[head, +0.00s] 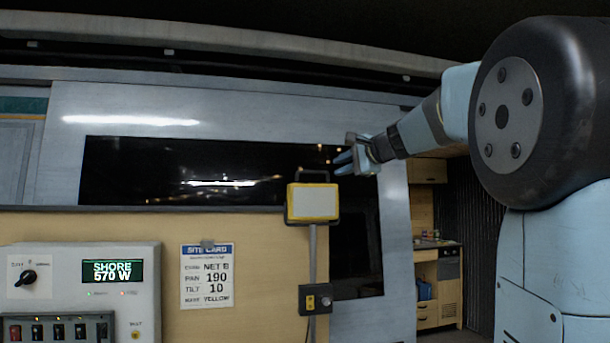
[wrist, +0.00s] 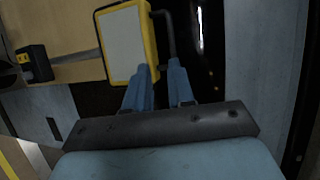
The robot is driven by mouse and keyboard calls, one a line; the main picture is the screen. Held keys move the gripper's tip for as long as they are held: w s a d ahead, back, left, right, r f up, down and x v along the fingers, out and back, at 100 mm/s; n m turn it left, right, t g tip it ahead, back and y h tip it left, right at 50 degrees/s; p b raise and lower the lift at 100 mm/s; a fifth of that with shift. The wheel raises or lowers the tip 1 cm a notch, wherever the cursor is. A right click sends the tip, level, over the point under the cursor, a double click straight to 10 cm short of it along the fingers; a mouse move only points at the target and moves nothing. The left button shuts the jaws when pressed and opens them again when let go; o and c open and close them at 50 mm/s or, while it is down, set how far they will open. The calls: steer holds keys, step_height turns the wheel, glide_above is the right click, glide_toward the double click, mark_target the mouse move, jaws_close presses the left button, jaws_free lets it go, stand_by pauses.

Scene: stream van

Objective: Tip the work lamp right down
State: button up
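The work lamp (head: 313,203) is a yellow-framed box with a pale face, on top of a thin grey pole in the head view. The lamp face looks roughly upright and toward the head camera. A dark handle (head: 313,173) rises from its top. In the wrist view the lamp (wrist: 124,45) lies just past my fingertips, with the handle (wrist: 166,32) at its right side. My gripper (head: 342,164) is up and right of the lamp. Its two blue fingers (wrist: 159,66) are apart with a gap between them, near the handle. I cannot tell whether they touch it.
A small black box with a yellow front (head: 316,300) sits on the pole. A wooden panel with a site card (head: 207,275) reading tilt 10 stands left of it. A grey control box (head: 82,290) shows SHORE 570 W. A dark window (head: 190,172) lies behind.

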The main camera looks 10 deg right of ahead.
mark_target(315, 173)
steer(key=shift+m+t, duration=0.3)
steer(key=x, duration=0.9)
steer(key=d+r+x, duration=0.1)
steer(key=x, duration=0.4)
steer(key=shift+w, duration=0.35)
steer(key=shift+a, duration=0.1)
jaws_close()
